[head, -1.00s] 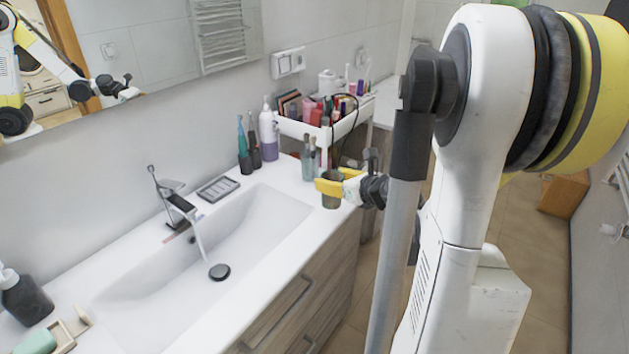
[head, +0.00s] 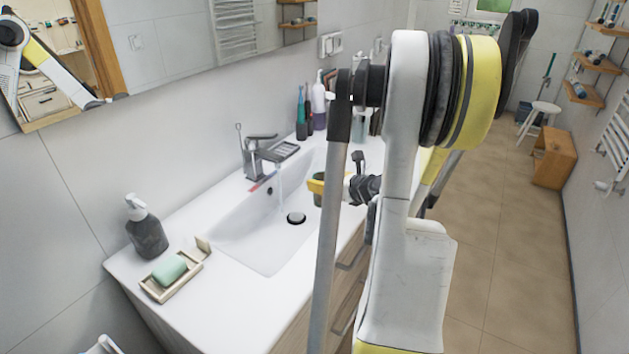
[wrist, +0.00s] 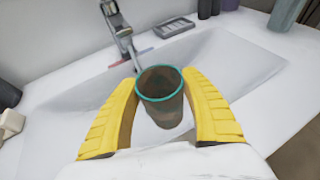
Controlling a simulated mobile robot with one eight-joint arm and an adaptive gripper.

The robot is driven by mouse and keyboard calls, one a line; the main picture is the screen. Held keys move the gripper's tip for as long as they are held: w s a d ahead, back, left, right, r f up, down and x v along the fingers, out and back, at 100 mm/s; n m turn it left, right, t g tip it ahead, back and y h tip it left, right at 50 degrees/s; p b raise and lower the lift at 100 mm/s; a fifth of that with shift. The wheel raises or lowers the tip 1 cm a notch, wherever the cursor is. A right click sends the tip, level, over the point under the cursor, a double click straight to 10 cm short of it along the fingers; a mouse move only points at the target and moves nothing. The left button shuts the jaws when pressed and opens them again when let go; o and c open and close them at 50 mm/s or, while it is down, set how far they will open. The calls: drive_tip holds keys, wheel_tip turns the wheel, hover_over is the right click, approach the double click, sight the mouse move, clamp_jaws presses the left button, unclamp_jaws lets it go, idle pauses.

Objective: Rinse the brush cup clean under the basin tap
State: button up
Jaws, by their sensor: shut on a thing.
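The brush cup (wrist: 160,100) is a dark, murky see-through cup with a teal rim, upright in the wrist view. My gripper (wrist: 160,108) is shut on it, one yellow finger on each side. In the head view my gripper (head: 316,187) holds the cup (head: 318,198) over the right part of the basin, partly hidden by my arm. The grey tap (head: 262,152) stands at the basin's back edge with water running from it. The white basin (head: 245,236) has a dark round drain. In the wrist view the tap (wrist: 118,25) is beyond the cup, to the left.
A soap dispenser (head: 146,228) and a wooden tray (head: 172,282) with green soap (head: 170,268) stand at the counter's left. Bottles (head: 318,105) stand at the far end. The basin's left half is clear.

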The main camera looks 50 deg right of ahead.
drive_tip(key=w+f+b, duration=0.2)
drive_tip(key=w+f, duration=0.3)
drive_tip(key=w, duration=0.4)
drive_tip(key=shift+a+b, duration=0.3)
drive_tip(key=shift+a, duration=0.15)
drive_tip(key=shift+w, duration=0.1)
drive_tip(key=w, duration=0.5)
drive_tip(key=shift+w+a, duration=0.3)
drive_tip(key=shift+w, duration=0.05)
idle(1.7)
drive_tip(key=s+r+p, duration=0.1)
drive_tip(key=s+r, duration=0.2)
drive_tip(key=s, duration=0.2)
drive_tip(key=s+d+r+p, duration=0.1)
drive_tip(key=s+r+p, duration=0.1)
drive_tip(key=s, duration=0.3)
drive_tip(key=shift+s+r, duration=0.4)
drive_tip(key=shift+r, duration=0.05)
idle(0.5)
